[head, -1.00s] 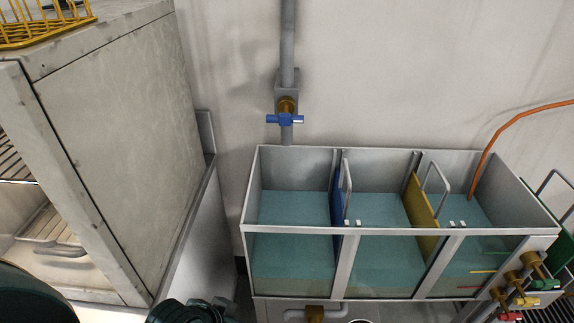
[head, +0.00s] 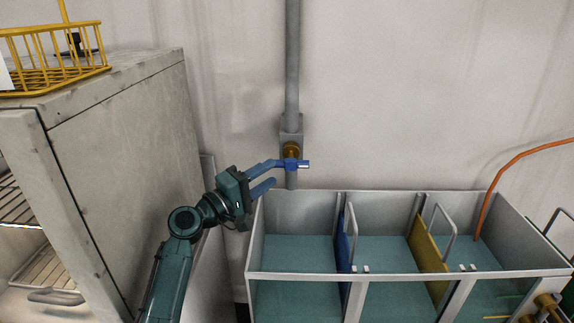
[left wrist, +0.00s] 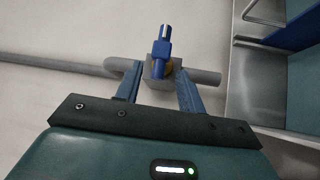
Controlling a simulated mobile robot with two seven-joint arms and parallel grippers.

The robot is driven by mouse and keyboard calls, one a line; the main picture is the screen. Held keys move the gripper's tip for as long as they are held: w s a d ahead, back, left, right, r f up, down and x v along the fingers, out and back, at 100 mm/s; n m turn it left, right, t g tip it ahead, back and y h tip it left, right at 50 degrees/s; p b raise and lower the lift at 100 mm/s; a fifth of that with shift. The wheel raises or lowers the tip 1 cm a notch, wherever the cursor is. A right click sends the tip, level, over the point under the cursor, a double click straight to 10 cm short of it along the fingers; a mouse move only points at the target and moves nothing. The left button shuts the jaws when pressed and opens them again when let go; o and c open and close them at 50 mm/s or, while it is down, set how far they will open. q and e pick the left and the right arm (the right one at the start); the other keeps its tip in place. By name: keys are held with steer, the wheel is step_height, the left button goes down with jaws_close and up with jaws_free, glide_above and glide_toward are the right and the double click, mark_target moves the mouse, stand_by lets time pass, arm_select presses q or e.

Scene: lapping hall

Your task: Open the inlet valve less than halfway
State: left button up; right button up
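The inlet valve's blue handle (head: 293,164) sits on a brass fitting (head: 291,149) on the grey wall pipe, above the tank's back left corner. It lies crosswise to the pipe in the head view. My left gripper (head: 274,174) is raised just left of the handle, its two blue fingers apart and pointing at it. Whether a fingertip touches the handle I cannot tell. My right gripper is out of view.
A three-section tank (head: 340,277) with teal liquid stands below the valve, with a blue divider (head: 346,240) and a yellow divider (head: 427,255). A grey cabinet (head: 125,150) bearing a yellow wire basket (head: 55,72) stands close left of my arm. An orange hose (head: 508,168) enters the tank's right section.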

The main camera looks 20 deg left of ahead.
mark_target(283, 167)
arm_select(q)
steer(key=p+x, duration=0.1)
steer(key=x, duration=0.5)
steer(key=shift+w+d, duration=0.2)
steer(key=shift+d, duration=0.05)
steer(key=shift+f, duration=0.15)
jaws_close()
